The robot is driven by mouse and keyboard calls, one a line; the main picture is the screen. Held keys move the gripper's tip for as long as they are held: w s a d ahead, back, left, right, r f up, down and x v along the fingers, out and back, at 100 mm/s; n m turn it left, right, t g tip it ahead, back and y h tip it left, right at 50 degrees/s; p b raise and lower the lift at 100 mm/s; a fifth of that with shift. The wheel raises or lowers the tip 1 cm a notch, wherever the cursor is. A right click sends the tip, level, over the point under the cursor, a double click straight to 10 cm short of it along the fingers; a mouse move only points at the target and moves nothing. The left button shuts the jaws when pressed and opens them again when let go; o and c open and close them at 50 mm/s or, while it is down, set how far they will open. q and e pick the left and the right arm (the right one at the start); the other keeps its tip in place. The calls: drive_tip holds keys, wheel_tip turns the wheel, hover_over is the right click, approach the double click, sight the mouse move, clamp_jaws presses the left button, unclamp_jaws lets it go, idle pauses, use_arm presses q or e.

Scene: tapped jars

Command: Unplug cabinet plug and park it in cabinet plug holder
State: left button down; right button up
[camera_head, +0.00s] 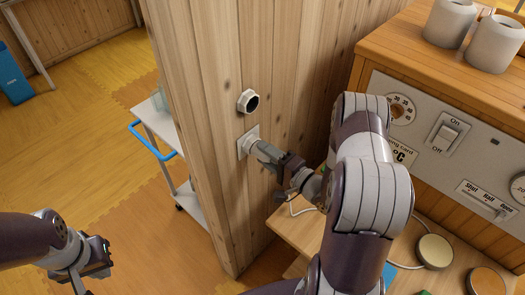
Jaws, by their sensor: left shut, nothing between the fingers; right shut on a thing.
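The grey cabinet plug (264,151) is at a pale square socket plate (243,144) on the wooden panel. Its front end appears to meet the plate; how deep it sits cannot be told. My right gripper (277,162) is shut on the plug's rear part. Above the plate is a white hexagonal fitting with a dark round opening (248,102), empty, which looks like the cabinet plug holder. My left gripper (98,262) is shut and empty, low at the left, away from the panel. My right arm hides part of the cabinet and the shelf behind it.
A wooden cabinet with a grey control panel (476,153) stands at the right, with two pale jars (450,22) on top. A white cord (298,209) and round-lidded items (434,252) are below. A white cart with a blue handle (150,151) stands left of the wooden panel (195,85).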

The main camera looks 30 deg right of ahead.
drive_tip(key=shift+s, duration=0.1)
drive_tip(key=shift+s+d, duration=0.15)
drive_tip(key=shift+s, duration=0.05)
drive_tip(key=shift+p+v, duration=0.3)
drive_tip(key=shift+v, duration=0.9)
drive_tip(key=p+v, duration=0.1)
drive_tip(key=v, duration=0.5)
drive_tip(key=shift+s+r+p, duration=0.1)
drive_tip(key=shift+p, duration=0.2)
